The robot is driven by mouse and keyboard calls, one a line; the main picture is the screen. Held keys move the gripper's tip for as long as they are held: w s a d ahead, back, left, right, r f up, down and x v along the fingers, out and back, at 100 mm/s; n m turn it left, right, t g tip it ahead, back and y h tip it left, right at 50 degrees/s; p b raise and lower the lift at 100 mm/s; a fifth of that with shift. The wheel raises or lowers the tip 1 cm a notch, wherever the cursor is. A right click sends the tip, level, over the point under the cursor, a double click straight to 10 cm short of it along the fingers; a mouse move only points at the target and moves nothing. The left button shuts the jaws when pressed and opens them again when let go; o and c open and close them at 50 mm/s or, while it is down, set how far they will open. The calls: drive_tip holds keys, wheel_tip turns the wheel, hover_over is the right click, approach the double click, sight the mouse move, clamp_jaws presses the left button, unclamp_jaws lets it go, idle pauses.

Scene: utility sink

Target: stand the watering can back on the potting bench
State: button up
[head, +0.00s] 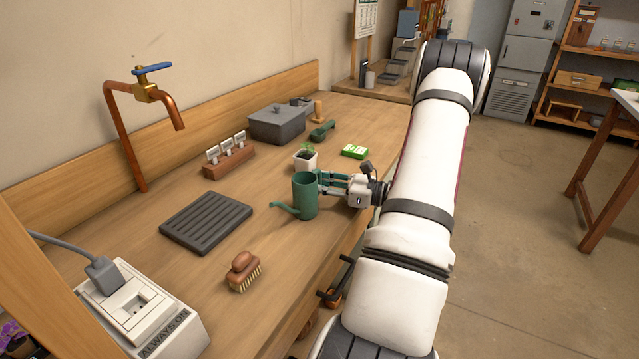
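The green watering can (305,197) is upright over the potting bench (185,275), with its spout pointing left. Its base looks to be at the bench top, but I cannot tell whether it touches or is just above. My gripper (328,183) reaches in from the right, with its fingers level beside the can's right side, where a green handle seems to be. The fingers and handle overlap and are small, so I cannot tell whether the fingers are closed on it.
A slatted dark tray (206,222) lies left of the can and a brush (243,272) in front. A potted seedling (305,157) and green packet (354,152) are just behind. A copper tap (150,95) and power outlet box (140,310) stand at left. Bench between tray and can is clear.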

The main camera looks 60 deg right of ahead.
drive_tip(key=shift+r, duration=0.25)
drive_tip(key=v, duration=1.2)
idle(0.4)
